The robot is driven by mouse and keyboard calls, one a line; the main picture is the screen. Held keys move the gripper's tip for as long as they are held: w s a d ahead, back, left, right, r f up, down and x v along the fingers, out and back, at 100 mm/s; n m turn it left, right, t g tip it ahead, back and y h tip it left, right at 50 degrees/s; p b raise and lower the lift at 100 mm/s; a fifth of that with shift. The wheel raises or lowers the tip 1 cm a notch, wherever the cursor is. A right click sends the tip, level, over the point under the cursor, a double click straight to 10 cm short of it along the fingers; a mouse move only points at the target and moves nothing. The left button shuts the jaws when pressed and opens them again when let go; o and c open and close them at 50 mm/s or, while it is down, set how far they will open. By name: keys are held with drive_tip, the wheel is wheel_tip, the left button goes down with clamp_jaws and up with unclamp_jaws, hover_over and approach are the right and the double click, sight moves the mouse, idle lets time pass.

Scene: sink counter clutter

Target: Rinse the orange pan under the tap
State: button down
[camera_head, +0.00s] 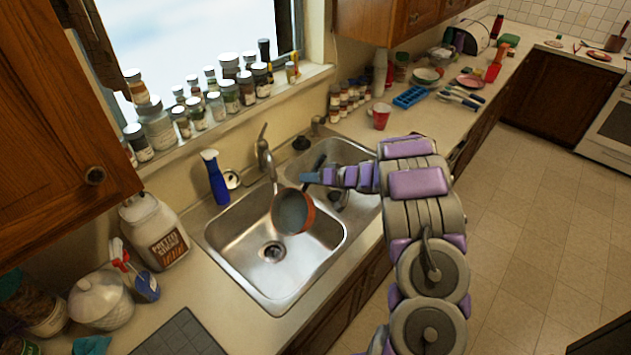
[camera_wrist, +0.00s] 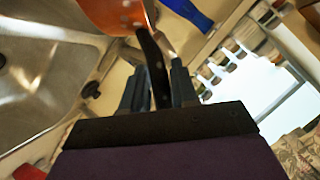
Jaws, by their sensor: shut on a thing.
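The orange pan (camera_head: 294,211) is held over the left sink basin (camera_head: 245,248), tilted, with its grey inside facing the camera. The metal tap (camera_head: 265,155) stands behind the sink, and its spout end is close to the pan's upper left rim. I cannot tell whether water runs. My gripper (camera_head: 314,177) is shut on the pan's dark handle, over the sink's middle. In the wrist view the black handle (camera_wrist: 154,65) runs between the two fingers to the orange pan body (camera_wrist: 112,14) at the top.
The right basin (camera_head: 343,152) is beneath my arm. Several jars line the window sill (camera_head: 215,115). A white jug (camera_head: 153,232) stands left of the sink. A red cup (camera_head: 380,116) stands on the right counter.

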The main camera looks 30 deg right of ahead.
drive_tip(key=shift+a+r+b, duration=0.1)
drive_tip(key=shift+a+b, duration=0.45)
drive_tip(key=shift+a, duration=0.15)
drive_tip(key=shift+s+d+r+h+b, duration=0.1)
drive_tip(key=shift+d+h+b, duration=0.2)
drive_tip(key=shift+d+b, duration=0.5)
drive_tip(key=shift+s+a+r+n+b, duration=0.15)
drive_tip(key=shift+a+b, duration=0.25)
drive_tip(key=shift+a, duration=0.2)
drive_tip(key=shift+w+a+r+n+b, duration=0.1)
drive_tip(key=shift+a+n+b, duration=0.05)
drive_tip(key=shift+a+b, duration=0.35)
drive_tip(key=shift+a, duration=0.1)
drive_tip(key=shift+s+d+b, duration=0.1)
drive_tip(key=shift+d+b, duration=0.3)
drive_tip(key=shift+b, duration=0.6)
drive_tip(key=shift+a+r+n+h+b, duration=0.25)
drive_tip(key=shift+a+n+h+b, duration=0.05)
drive_tip(key=shift+a+b, duration=0.45)
drive_tip(key=shift+s+a+b, duration=0.1)
drive_tip(key=shift+b, duration=0.2)
drive_tip(key=shift+d+b, duration=0.2)
drive_tip(key=shift+b, duration=0.5)
drive_tip(key=shift+s+a+r+h+b, duration=0.15)
drive_tip(key=shift+a+b, duration=0.2)
drive_tip(key=shift+b, duration=0.2)
drive_tip(key=shift+a+r+h+b, duration=0.15)
drive_tip(key=shift+a+b, duration=0.2)
drive_tip(key=shift+b, duration=0.2)
